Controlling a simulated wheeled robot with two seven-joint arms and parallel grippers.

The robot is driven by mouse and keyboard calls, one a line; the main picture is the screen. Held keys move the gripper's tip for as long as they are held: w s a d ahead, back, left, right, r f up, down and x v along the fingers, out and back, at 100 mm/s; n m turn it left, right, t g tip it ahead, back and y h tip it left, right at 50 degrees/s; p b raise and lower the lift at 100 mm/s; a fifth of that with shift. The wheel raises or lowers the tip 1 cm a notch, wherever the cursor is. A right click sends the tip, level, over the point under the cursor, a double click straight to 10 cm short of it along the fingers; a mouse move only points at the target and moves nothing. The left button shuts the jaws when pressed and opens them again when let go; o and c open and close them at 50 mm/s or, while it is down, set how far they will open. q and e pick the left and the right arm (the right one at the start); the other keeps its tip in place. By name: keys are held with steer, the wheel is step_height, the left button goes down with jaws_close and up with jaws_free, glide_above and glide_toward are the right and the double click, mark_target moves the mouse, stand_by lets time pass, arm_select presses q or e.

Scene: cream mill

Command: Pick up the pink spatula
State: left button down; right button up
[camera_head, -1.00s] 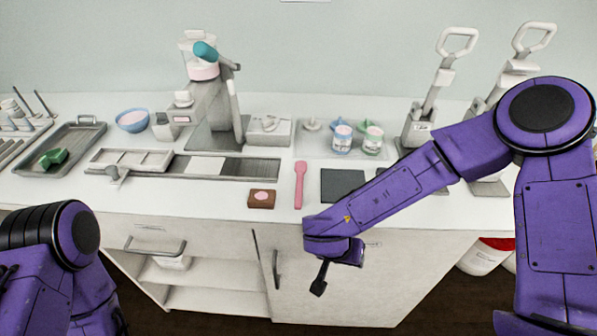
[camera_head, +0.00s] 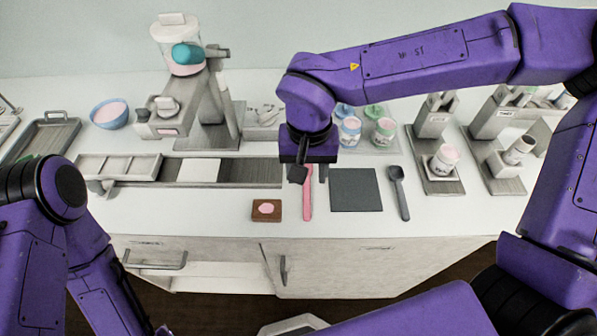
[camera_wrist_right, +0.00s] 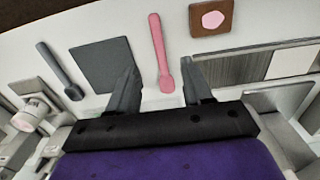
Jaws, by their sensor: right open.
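The pink spatula (camera_head: 307,202) lies flat on the white counter, between a small brown block and a dark square mat. My right gripper (camera_head: 309,174) is above it in the head view and hides part of it. In the right wrist view the spatula (camera_wrist_right: 158,45) shows between the two open fingers of the right gripper (camera_wrist_right: 160,75), with its wider end toward the gripper. The jaws are empty, and I cannot tell the exact height above the counter. My left arm is at the left edge, but its gripper is out of view.
The brown block (camera_head: 267,209) with a pink spot is to the left. The dark mat (camera_head: 355,190) and a grey spoon-like tool (camera_head: 398,193) are to the right. A long grey rail tray (camera_head: 252,171) lies behind.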

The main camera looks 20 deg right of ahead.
glide_above(307, 206)
step_height(307, 206, down, 4)
steer(key=shift+w+d+f, duration=0.1)
steer(key=shift+w, duration=0.05)
steer(key=f, duration=0.6)
steer(key=shift+s, duration=0.25)
steer(key=shift+r, duration=0.1)
jaws_close()
